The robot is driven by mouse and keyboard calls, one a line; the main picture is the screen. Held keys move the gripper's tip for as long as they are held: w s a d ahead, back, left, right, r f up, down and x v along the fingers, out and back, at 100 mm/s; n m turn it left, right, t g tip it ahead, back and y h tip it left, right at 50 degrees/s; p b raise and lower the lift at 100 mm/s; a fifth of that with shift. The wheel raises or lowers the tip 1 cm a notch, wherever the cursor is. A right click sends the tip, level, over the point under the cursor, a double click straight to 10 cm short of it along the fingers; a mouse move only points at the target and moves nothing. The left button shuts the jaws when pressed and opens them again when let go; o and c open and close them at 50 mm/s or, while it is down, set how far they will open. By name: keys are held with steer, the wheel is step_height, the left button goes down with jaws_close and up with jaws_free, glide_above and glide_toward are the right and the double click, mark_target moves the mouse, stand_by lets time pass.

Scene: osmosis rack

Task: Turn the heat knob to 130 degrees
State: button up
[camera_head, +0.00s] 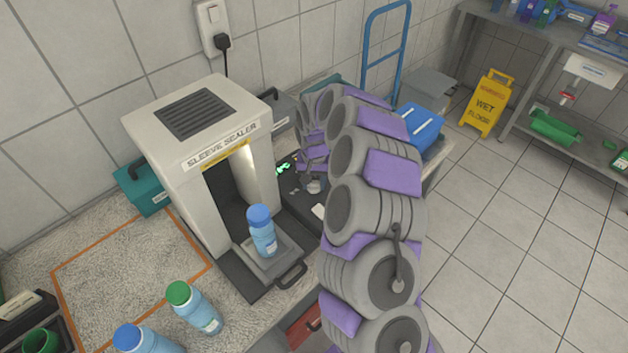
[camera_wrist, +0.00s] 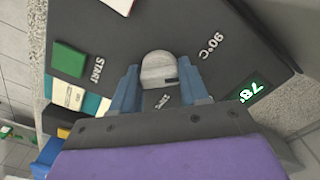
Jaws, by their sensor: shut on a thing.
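My gripper (camera_wrist: 160,84) is shut on the knob, one blue-grey finger on each side. A green digital display (camera_wrist: 250,92) reads about 78. In the head view my arm partly hides the panel, and my gripper (camera_head: 314,184) is down at it.
The white sleeve sealer (camera_head: 190,150) stands left of the panel. A blue-capped bottle (camera_head: 262,231) stands on its tray. A green START button (camera_wrist: 69,59) is on the panel. More bottles (camera_head: 194,306) stand at the front left.

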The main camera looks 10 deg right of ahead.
mark_target(313, 182)
steer(key=m+p, duration=0.3)
steer(key=shift+r+m, duration=0.2)
steer(key=shift+m, duration=0.1)
steer(key=shift+f+m+p, duration=0.1)
steer(key=shift+m+p, duration=1.2)
steer(key=shift+m, duration=0.9)
steer(key=shift+w, duration=0.1)
steer(key=o, duration=1.1)
steer(key=shift+f, duration=0.1)
steer(key=shift+c, duration=0.2)
step_height(313, 182, up, 12)
steer(key=p, duration=0.1)
steer(key=shift+a, duration=0.15)
steer(key=shift+f, duration=0.1)
